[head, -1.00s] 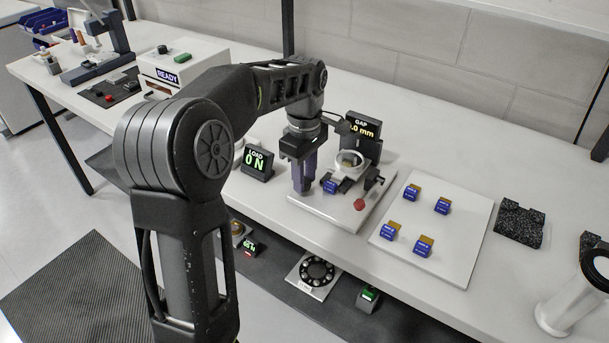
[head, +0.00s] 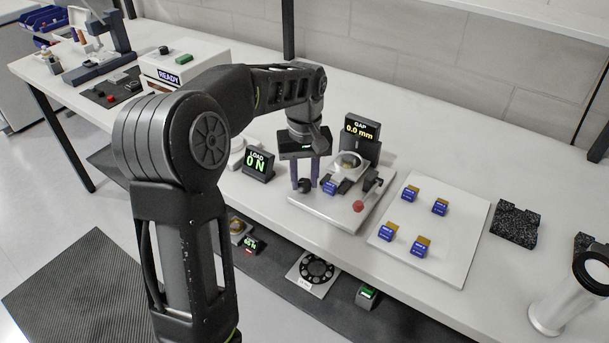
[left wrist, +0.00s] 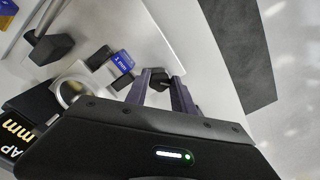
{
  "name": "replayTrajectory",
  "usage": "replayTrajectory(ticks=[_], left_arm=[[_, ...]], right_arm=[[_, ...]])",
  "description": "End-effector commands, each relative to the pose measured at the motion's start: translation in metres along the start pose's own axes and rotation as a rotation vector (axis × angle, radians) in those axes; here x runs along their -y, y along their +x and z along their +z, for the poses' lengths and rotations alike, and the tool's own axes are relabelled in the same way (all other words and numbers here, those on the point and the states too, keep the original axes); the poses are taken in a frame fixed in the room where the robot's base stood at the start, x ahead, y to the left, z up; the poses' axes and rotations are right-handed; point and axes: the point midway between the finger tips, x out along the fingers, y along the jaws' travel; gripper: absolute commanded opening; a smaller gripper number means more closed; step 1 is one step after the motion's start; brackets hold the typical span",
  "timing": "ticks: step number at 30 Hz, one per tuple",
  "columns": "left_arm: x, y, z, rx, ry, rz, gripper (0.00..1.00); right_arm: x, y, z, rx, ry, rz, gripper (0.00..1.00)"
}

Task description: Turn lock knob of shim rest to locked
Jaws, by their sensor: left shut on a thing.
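The shim rest sits on a pale base plate (head: 330,213) on the bench. A small dark knob (head: 305,186) stands at its left side; it also shows in the left wrist view (left wrist: 157,80). My left gripper (head: 304,181) points down with its two purple fingers on either side of this knob, shut on it. The fingers partly hide the knob, so its lock position cannot be read. A blue shim block (head: 330,187) lies beside the knob, close to a round ring (head: 349,161). My right gripper is not in view.
A gap display (head: 361,129) behind the rest reads 0.0 mm. A load display (head: 258,164) at left reads 0 N. A red-balled lever (head: 358,206) stands at the front right. A white board (head: 464,235) with several blue blocks lies to the right.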

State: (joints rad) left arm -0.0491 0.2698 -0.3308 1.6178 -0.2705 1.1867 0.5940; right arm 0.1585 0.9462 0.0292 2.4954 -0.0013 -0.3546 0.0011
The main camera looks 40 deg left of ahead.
Motion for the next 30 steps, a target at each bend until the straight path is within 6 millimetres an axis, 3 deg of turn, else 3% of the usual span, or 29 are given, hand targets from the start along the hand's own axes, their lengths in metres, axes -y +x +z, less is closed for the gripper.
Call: replayTrajectory(ticks=[18,30], left_arm=[[0.0003,-0.0008,-0.0009,-0.003,0.563,0.0,0.0],[0.0,-0.0006,-0.0011,-0.004,0.748,0.0,0.0]], right_arm=[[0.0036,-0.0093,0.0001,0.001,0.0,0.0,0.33],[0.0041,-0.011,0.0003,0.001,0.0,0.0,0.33]])
